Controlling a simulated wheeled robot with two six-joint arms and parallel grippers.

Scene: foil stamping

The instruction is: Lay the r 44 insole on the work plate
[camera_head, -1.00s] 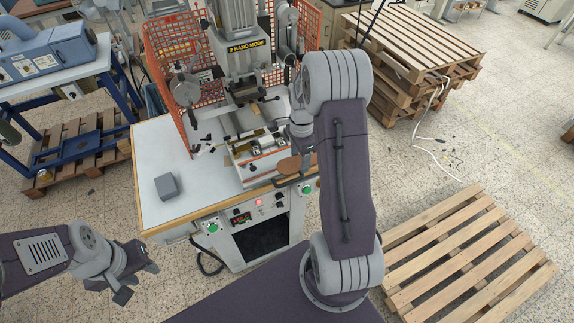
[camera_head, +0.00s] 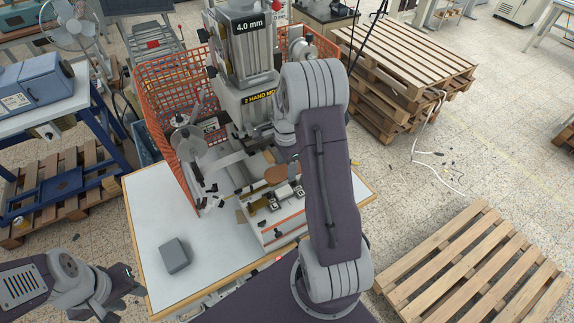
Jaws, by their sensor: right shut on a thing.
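The brown insole (camera_head: 276,174) is held out over the machine, just behind the white fixture with orange edges (camera_head: 270,222). My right gripper (camera_head: 289,161) is shut on the insole; its fingers are small and partly hidden by my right wrist. The stamping press (camera_head: 243,55) stands behind, with a pale flat plate-like part (camera_head: 230,161) under its head. I cannot tell for sure which surface is the work plate, or whether the insole touches anything. My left gripper (camera_head: 128,290) is open and empty at the lower left, in front of the table.
A grey box (camera_head: 173,255) sits on the white table (camera_head: 150,215) at the left front. An orange mesh guard (camera_head: 160,125) closes in the press. Pallets (camera_head: 475,272) lie on the right. The table's left part is mostly clear.

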